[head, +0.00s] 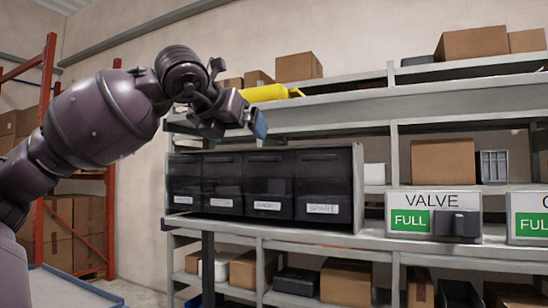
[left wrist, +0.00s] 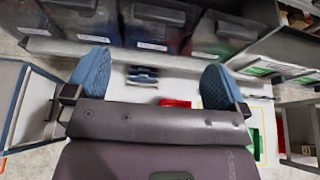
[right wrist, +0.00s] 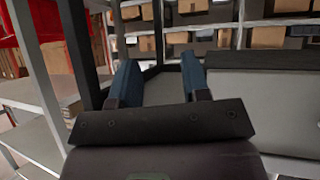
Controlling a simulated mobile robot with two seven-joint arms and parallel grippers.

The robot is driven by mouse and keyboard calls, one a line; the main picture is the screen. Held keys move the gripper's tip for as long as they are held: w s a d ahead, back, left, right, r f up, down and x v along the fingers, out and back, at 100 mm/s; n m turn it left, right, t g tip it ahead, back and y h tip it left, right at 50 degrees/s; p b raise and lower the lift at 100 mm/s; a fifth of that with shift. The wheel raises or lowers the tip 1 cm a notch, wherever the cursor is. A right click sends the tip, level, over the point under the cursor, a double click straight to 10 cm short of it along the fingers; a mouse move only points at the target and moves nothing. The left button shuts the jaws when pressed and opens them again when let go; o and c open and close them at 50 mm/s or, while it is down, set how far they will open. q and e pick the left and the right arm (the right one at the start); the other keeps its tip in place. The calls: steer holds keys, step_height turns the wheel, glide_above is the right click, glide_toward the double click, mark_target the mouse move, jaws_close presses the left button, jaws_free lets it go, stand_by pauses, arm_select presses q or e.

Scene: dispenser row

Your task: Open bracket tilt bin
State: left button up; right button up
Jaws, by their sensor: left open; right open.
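A row of dark tilt bins (head: 258,170) with see-through fronts stands on the grey shelf; all fronts look closed. The rightmost label reads SPARE (head: 323,209); the other labels, such as the third bin's (head: 267,206), are too small to read surely, so I cannot tell which is the bracket bin. My left gripper (head: 238,128) is open and empty, above and in front of the bins. In the left wrist view, its blue fingers (left wrist: 155,80) are wide apart, with the bin fronts beyond them. My right gripper (right wrist: 160,80) is open and empty, apart from the bins.
A VALVE sign (head: 433,214) with a green FULL field and a dark sliding piece stands right of the bins. A yellow object (head: 264,93) lies on the shelf above. Cardboard boxes (head: 443,160) fill other shelves. A red rack (head: 42,140) stands at left.

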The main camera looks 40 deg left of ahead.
mark_target(264, 157)
arm_select(q)
steer(key=x, duration=0.9)
steer(key=shift+w+a, duration=0.1)
steer(key=shift+w, duration=0.3)
steer(key=shift+w+a+f, duration=0.2)
steer(key=shift+w, duration=0.4)
steer(key=shift+c, duration=0.2)
